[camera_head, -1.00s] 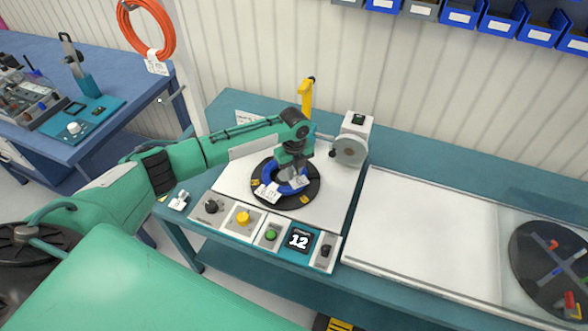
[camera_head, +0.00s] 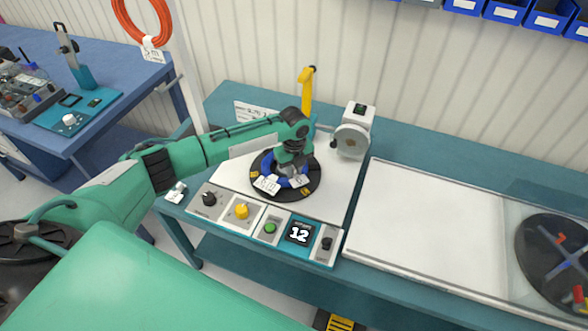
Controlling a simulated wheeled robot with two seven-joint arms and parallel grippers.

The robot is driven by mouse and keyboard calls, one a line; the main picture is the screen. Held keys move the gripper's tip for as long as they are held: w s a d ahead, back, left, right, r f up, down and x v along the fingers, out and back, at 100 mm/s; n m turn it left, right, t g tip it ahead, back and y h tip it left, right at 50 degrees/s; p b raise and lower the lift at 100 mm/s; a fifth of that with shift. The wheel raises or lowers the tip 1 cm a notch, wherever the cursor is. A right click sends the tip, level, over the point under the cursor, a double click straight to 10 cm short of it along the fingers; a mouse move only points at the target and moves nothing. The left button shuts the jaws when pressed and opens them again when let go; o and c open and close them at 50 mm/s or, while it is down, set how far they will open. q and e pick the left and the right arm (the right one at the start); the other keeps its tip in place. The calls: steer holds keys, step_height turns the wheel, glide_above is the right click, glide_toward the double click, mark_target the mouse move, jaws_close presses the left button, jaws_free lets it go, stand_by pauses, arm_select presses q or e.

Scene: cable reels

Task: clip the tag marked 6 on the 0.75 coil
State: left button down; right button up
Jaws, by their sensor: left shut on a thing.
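A blue coil (camera_head: 271,172) lies on the black turntable disc (camera_head: 309,188) of the bench machine. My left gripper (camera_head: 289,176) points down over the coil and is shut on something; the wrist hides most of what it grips. A white tag (camera_head: 266,185) with print too small to read sits at the coil's front left. Another white tag (camera_head: 300,180) shows at the gripper's fingertips, on the coil's right side. I cannot tell whether this tag is clipped to the coil or only held. No marking 6 or 0.75 is readable. My right gripper is not in view.
The control panel (camera_head: 262,225) in front has knobs, a green button and a display reading 12. A yellow lever post (camera_head: 306,92) and a grey-white wheel unit (camera_head: 352,138) stand behind. A bare white board (camera_head: 425,225) lies right. An orange coil (camera_head: 160,20) hangs upper left.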

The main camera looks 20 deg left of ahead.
arm_select(q)
steer(key=shift+f, duration=0.25)
stand_by(0.5)
steer(key=shift+f, duration=0.25)
stand_by(0.3)
steer(key=shift+f, duration=0.4)
steer(key=shift+f, duration=0.35)
stand_by(0.4)
